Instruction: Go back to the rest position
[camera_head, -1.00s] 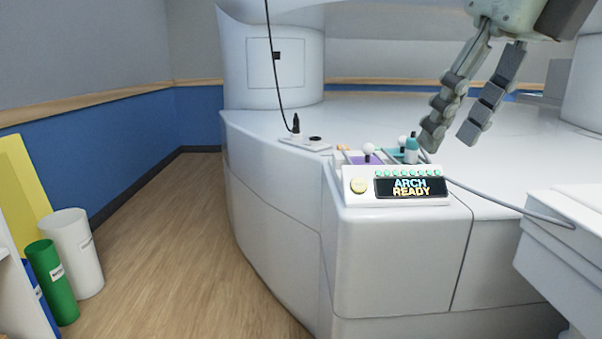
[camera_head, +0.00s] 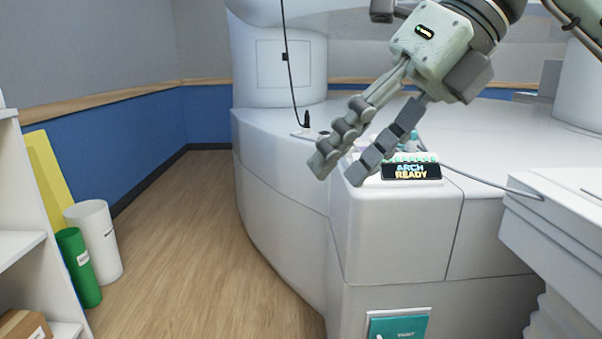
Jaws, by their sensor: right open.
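My right gripper (camera_head: 339,174) comes in from the upper right. Its two segmented grey fingers are apart with nothing between them, pointing down and left. In the picture they lie over the left part of the control panel (camera_head: 432,172), whose display reads "ARCH READY". My left gripper is out of view.
The white magnet base (camera_head: 390,235) fills the middle, with a black cable (camera_head: 288,70) hanging behind. A white table (camera_head: 560,225) stands at right. The wooden floor (camera_head: 190,250) between is clear.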

